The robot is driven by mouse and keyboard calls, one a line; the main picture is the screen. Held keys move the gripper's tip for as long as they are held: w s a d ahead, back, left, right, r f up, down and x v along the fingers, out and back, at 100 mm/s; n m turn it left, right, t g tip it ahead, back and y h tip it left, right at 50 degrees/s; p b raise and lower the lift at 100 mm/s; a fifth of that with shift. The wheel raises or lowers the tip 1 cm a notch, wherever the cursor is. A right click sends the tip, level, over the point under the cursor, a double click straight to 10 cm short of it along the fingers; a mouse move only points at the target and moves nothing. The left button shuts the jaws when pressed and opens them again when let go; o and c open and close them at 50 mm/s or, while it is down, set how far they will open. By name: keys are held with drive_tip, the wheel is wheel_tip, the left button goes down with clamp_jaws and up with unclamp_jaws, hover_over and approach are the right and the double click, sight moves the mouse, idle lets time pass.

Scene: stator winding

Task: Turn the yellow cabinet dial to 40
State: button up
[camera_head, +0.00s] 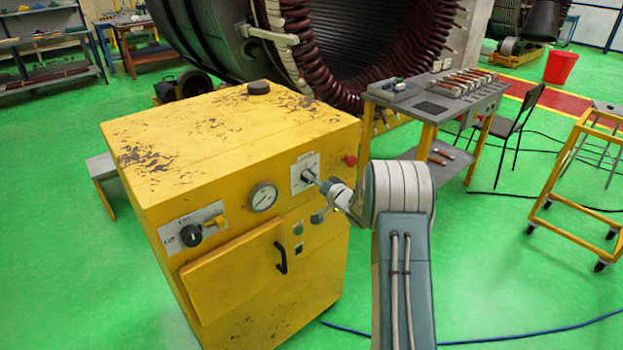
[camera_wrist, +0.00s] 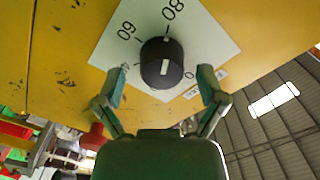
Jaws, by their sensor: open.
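The yellow cabinet (camera_head: 150,165) stands at the left of the head view. Its black dial (camera_wrist: 162,62) sits on a white scale plate (camera_wrist: 212,45) with 60, 80 and a 0 legible; other marks are hidden or too small. The dial has a white line on its face, and a white mark shows on its rim near the 80. The plate also shows on the cabinet front in the head view (camera_head: 298,184). My gripper (camera_wrist: 164,70) is open, one finger on each side of the dial, with gaps between fingers and dial.
The cabinet front also has a gauge (camera_head: 263,197), a black door handle (camera_head: 281,258), a left switch (camera_head: 191,235) and a red button (camera_head: 351,160). A black puck-like object (camera_head: 258,87) lies on top. A workbench (camera_head: 437,98) and large stator (camera_head: 345,45) stand behind.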

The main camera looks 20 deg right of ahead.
drive_tip(key=shift+w+a, duration=0.1)
drive_tip(key=shift+w, duration=0.3)
drive_tip(key=c, duration=1.2)
drive_tip(key=shift+o, duration=0.3)
